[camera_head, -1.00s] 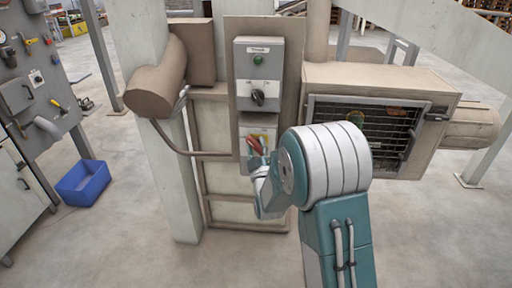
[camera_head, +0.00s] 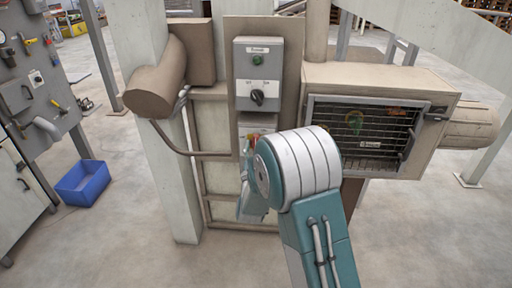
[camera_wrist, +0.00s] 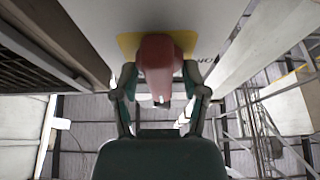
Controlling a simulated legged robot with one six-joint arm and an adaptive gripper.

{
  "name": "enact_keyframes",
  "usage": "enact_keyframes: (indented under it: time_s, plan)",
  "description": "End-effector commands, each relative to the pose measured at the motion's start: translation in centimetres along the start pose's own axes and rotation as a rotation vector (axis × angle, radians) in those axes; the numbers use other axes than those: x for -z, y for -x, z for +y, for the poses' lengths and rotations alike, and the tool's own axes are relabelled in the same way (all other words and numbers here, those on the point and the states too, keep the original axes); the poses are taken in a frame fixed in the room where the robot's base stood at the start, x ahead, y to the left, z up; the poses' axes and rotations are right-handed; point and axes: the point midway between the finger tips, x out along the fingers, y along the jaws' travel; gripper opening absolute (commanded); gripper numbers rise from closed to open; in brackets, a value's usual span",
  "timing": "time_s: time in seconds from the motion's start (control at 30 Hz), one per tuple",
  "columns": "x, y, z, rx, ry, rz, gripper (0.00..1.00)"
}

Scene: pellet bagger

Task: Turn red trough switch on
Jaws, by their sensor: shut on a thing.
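The red trough switch (camera_wrist: 158,52) is a chunky red handle on a yellow plate (camera_wrist: 128,42), seen close up in the wrist view. My gripper (camera_wrist: 160,78) has one finger on each side of the red handle and is shut on it. In the head view, the lower switch box (camera_head: 258,122) on the panel is mostly hidden behind my arm. My gripper (camera_head: 250,207) shows only partly there, below and left of my large wrist joint. The handle's exact angle is hard to tell.
Above it is a grey control box (camera_head: 258,75) with a green button (camera_head: 257,60) and a black rotary knob (camera_head: 257,97). A caged housing (camera_head: 378,75) stands close on the right. A beige pipe (camera_head: 160,85) and post are on the left. A blue bin (camera_head: 83,182) lies on open floor.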

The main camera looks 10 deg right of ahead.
Motion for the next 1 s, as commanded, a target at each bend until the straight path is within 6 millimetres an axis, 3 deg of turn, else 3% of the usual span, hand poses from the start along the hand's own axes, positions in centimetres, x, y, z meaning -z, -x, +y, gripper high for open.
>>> enact_keyframes:
  time_s: [0.03, 0.57, 0.6, 1.0]
  plan:
    - [-0.73, 0.42, -0.04, 0.000, -0.004, -0.021, 0.09]
    - [-0.47, 0.23, -0.08, -0.008, -0.026, -0.014, 0.08]
    - [-0.45, 0.21, -0.08, -0.008, -0.026, -0.013, 0.63]
    - [-0.18, 0.61, -0.08, -0.009, -0.027, -0.006, 0.63]
